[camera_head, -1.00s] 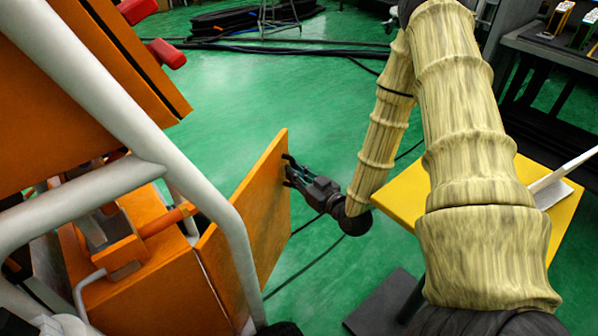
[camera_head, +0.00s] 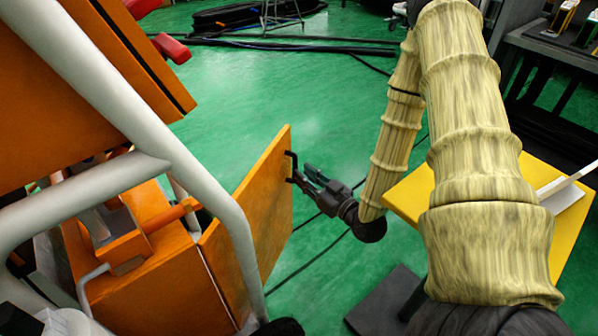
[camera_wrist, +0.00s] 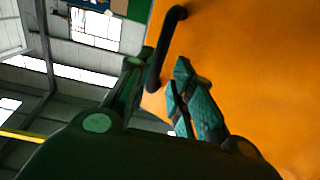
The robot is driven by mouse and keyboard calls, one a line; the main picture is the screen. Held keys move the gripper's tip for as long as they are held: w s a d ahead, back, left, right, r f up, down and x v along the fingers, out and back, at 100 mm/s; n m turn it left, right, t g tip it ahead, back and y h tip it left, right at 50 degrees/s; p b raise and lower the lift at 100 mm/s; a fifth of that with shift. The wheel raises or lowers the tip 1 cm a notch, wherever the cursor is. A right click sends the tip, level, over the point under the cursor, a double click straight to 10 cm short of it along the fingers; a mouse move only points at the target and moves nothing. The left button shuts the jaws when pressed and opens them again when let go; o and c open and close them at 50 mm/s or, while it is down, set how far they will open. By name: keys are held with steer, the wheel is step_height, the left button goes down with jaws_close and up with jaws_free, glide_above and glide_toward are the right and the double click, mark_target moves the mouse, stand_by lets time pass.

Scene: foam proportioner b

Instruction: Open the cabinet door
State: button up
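The cabinet door (camera_head: 262,205) is an orange panel, swung out from the orange cabinet (camera_head: 150,285) and standing open at an angle. Its black bar handle (camera_head: 291,166) is near the free edge. The handle also shows in the wrist view (camera_wrist: 171,28), against the orange door face (camera_wrist: 250,70). My gripper (camera_head: 304,178) is just right of the handle, pointing at it. In the wrist view, my gripper's fingers (camera_wrist: 163,62) are apart, and the handle's lower end appears between their tips. I see no grip on the handle; contact is unclear.
A thick white tube frame (camera_head: 150,125) stands in front of the cabinet, close to the door. A yellow table (camera_head: 410,192) is under and behind my arm. Black cables cross the green floor (camera_head: 250,90). Floor beyond the door is largely clear.

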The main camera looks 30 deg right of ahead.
steer(key=shift+s+d+f, duration=0.1)
steer(key=shift+s+d, duration=0.1)
steer(key=shift+s, duration=0.9)
steer(key=shift+s+d, duration=0.2)
steer(key=shift+s, duration=0.85)
